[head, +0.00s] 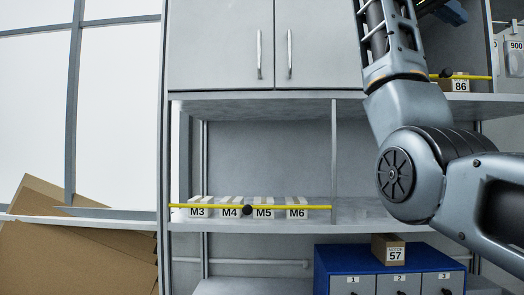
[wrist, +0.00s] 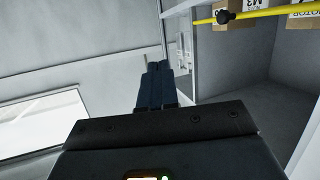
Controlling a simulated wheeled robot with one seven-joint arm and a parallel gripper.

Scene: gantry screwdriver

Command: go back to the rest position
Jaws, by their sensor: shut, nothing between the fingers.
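My gripper (wrist: 154,84) shows in the wrist view with its two dark fingers together and nothing between them. It points up past the side edge of a shelf unit, clear of any object. In the head view my arm rises at the right, in front of the shelves. Only a small blue-grey part of the arm's end shows at the top right edge there, and the fingers are not visible.
A grey shelf (head: 270,229) holds white bins labelled M3 to M6 behind a yellow bar (head: 290,207). A box marked 57 (head: 388,247) stands on a blue drawer unit (head: 335,258). A box marked 86 (head: 460,86) is upper right. Cardboard (head: 75,262) leans lower left.

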